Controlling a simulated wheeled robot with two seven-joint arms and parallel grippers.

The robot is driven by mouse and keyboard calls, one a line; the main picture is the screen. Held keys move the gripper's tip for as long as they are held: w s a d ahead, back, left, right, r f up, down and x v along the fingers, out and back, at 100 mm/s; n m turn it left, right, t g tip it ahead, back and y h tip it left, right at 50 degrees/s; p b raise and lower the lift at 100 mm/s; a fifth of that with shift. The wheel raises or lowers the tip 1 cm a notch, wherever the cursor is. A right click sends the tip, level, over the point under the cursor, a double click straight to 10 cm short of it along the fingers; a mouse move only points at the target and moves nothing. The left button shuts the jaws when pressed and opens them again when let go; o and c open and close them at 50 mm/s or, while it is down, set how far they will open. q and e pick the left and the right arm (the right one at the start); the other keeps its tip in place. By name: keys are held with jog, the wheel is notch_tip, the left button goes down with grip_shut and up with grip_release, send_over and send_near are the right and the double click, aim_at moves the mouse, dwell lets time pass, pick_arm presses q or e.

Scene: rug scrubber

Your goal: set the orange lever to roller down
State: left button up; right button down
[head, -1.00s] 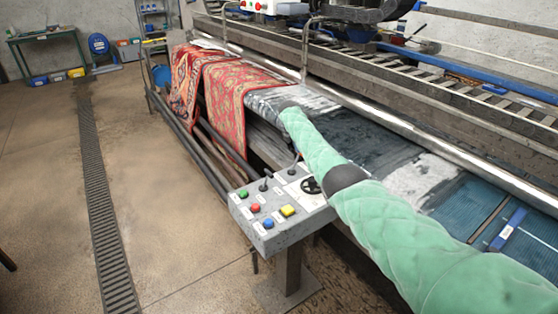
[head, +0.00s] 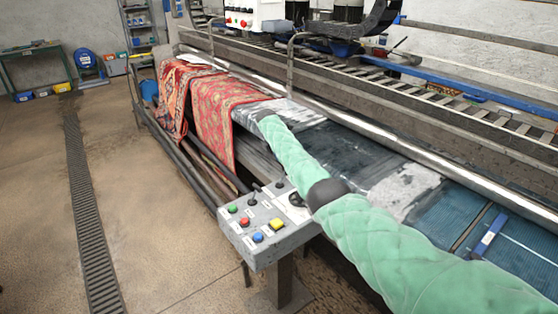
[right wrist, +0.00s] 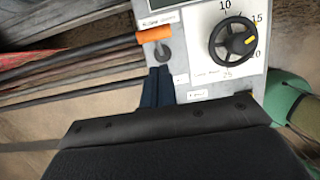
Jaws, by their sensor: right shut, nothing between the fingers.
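The orange lever (right wrist: 153,37) shows in the right wrist view near the top, its handle lying roughly level across the picture beside a round grey pivot on the grey control panel (right wrist: 205,92). My right gripper (right wrist: 159,70) is shut and empty. Its dark blue fingertips are just below the pivot in the picture; I cannot tell whether they touch anything. In the head view the control box (head: 266,254) stands in the middle. I cannot make out the orange lever there, and my green-sleeved right arm covers part of the box. My left gripper is not in view.
A black dial (right wrist: 234,42) with numbers is right of the lever. Red, green, blue and yellow buttons (head: 257,237) sit on the box's front. A red patterned rug (head: 222,108) hangs over the machine behind it.

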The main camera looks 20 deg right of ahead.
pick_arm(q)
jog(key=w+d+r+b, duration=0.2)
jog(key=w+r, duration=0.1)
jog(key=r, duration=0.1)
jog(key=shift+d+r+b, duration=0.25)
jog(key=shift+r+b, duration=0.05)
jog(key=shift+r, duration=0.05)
pick_arm(e)
jog(key=v, duration=0.8)
jog(key=shift+d, duration=0.35)
jog(key=shift+w+r, duration=0.1)
